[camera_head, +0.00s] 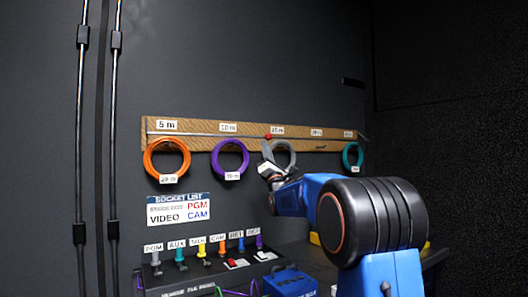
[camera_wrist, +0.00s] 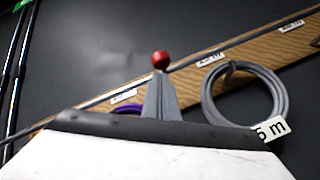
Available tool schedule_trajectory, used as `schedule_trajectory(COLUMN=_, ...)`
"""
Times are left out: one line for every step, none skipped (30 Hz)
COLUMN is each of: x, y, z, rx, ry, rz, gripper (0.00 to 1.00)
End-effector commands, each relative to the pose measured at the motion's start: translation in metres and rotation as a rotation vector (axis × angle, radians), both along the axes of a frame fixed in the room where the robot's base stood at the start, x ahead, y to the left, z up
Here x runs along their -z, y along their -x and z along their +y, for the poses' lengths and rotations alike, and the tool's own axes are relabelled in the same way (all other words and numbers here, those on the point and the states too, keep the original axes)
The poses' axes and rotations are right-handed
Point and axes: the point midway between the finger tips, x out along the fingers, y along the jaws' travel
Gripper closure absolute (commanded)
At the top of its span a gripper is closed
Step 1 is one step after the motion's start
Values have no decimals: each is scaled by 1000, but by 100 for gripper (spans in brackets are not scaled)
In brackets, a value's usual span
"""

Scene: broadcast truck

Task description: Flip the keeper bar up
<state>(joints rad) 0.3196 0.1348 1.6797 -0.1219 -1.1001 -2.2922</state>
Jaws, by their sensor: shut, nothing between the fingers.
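The keeper bar (camera_head: 205,135) is a thin grey rod lying across the front of the wooden hook board (camera_head: 190,127). A red ball knob (camera_head: 268,137) shows near its middle. In the wrist view the bar (camera_wrist: 230,47) slants up to the right, and the red knob (camera_wrist: 160,60) sits just beyond my fingertips. My gripper (camera_head: 267,155) is shut and empty, its fingers (camera_wrist: 160,88) pointing up at the knob from just below. I cannot tell whether the fingertips touch it. The fingers hide part of the bar in the wrist view.
Orange (camera_head: 148,158), purple (camera_head: 214,160), grey (camera_head: 293,155) and teal (camera_head: 345,158) cable coils hang from the board. The grey coil (camera_wrist: 285,95) is close to the right of my fingers. Below stands a panel with coloured plugs (camera_head: 220,252) and a blue box (camera_head: 290,282).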

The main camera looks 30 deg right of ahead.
Motion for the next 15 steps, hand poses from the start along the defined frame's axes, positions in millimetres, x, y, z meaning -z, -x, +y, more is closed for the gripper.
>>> schedule_trajectory(x=0, y=0, z=0, rx=0, ry=0, rz=0, gripper=100)
schedule_trajectory(x=0, y=0, z=0, rx=0, ry=0, rz=0, gripper=100)
schedule_trajectory(x=0, y=0, z=0, rx=0, ry=0, rz=0, gripper=100)
schedule_trajectory(x=0, y=0, z=0, rx=0, ry=0, rz=0, gripper=100)
schedule_trajectory(x=0, y=0, z=0, rx=0, ry=0, rz=0, gripper=100)
schedule_trajectory(x=0, y=0, z=0, rx=0, ry=0, rz=0, gripper=100)
schedule_trajectory(x=0, y=0, z=0, rx=0, ry=0, rz=0, gripper=100)
schedule_trajectory(x=-1, y=1, z=0, rx=0, ry=0, rz=0, gripper=100)
schedule_trajectory(x=-1, y=1, z=0, rx=0, ry=0, rz=0, gripper=100)
schedule_trajectory(x=-2, y=2, z=0, rx=0, ry=0, rz=0, gripper=100)
schedule_trajectory(x=-3, y=2, z=0, rx=0, ry=0, rz=0, gripper=100)
schedule_trajectory(x=-4, y=4, z=0, rx=0, ry=0, rz=0, gripper=100)
schedule_trajectory(x=-6, y=5, z=0, rx=0, ry=0, rz=0, gripper=100)
schedule_trajectory(x=-7, y=6, z=0, rx=0, ry=0, rz=-1, gripper=100)
schedule_trajectory(x=-10, y=8, z=0, rx=0, ry=0, rz=-1, gripper=100)
